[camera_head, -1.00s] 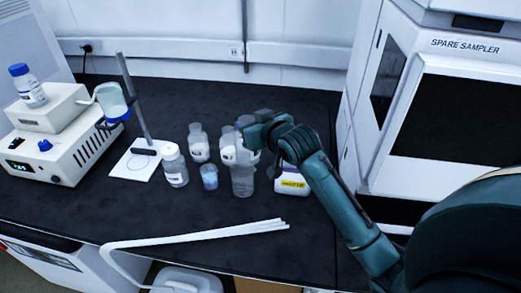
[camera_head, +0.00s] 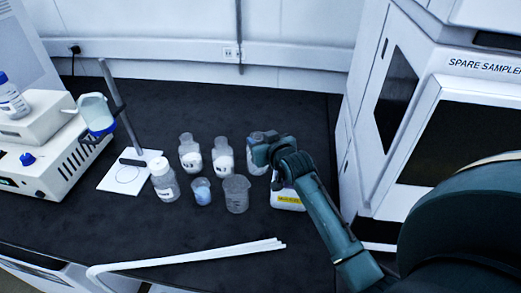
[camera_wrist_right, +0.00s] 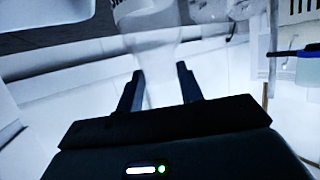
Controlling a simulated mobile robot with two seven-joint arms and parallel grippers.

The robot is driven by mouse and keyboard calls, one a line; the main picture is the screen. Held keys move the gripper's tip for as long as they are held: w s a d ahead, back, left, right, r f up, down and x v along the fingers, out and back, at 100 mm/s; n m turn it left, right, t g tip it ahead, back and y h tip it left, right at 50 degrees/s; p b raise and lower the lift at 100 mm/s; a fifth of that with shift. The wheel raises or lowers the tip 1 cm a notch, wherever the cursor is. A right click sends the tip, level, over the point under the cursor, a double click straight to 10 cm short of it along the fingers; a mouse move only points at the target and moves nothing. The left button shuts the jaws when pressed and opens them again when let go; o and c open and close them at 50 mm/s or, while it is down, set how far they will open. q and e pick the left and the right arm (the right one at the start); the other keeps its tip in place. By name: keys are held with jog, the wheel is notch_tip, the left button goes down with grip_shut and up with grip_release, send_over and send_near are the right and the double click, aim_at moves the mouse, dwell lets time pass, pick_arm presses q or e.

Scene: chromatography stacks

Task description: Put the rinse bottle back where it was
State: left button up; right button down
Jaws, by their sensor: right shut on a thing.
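The rinse bottle (camera_head: 257,162) is clear with a pale label, and my right gripper (camera_head: 264,145) is shut on its upper part. The bottle is upright at the right end of a row with two similar bottles (camera_head: 190,153) (camera_head: 223,157). I cannot tell whether its base touches the bench. In the right wrist view, the translucent bottle (camera_wrist_right: 155,60) is between the two dark fingers of the gripper (camera_wrist_right: 160,85). My left gripper is not in view.
A grey beaker (camera_head: 236,194), a small cup of blue liquid (camera_head: 201,191) and a capped bottle (camera_head: 164,181) stand in front. A yellow-labelled container (camera_head: 287,199) is just right. White tubes (camera_head: 190,257) lie at the front. The spare sampler (camera_head: 455,130) bounds the right; behind is clear.

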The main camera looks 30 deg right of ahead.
jog(key=shift+f, duration=1.45)
jog(key=shift+f, duration=0.15)
jog(key=c, duration=0.9)
grip_release()
jog(key=shift+f, duration=0.1)
